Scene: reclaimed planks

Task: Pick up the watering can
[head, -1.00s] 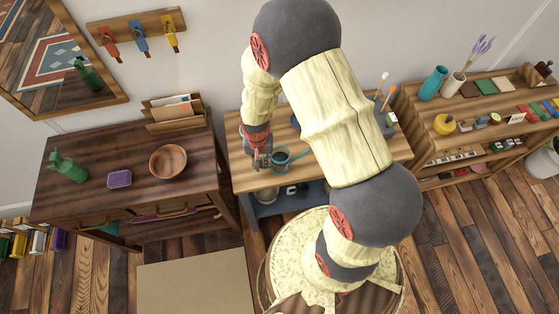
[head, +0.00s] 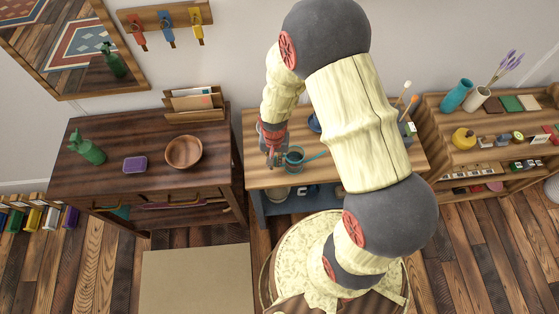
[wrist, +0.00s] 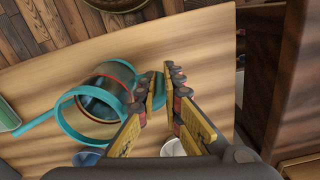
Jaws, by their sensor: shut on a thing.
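The watering can (head: 295,155) is teal with a dark body and a red band. It stands on the light wooden table in the head view, its thin spout pointing right. In the wrist view the watering can (wrist: 83,125) is left of the fingers, with a large teal ring and the spout running to the left edge. My gripper (head: 274,163) is at the side of the can opposite the spout. In the wrist view my gripper (wrist: 163,82) is shut on a teal part there, probably the back handle, partly hidden by the fingers. I see no clear gap under the can.
A dark desk (head: 75,180) stands left, with a green spray bottle (head: 87,148), a purple box (head: 135,164) and a wooden bowl (head: 184,152). A blue cup (wrist: 88,157) and a white cup (wrist: 173,147) are close to my gripper. A shelf (head: 440,150) stands right.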

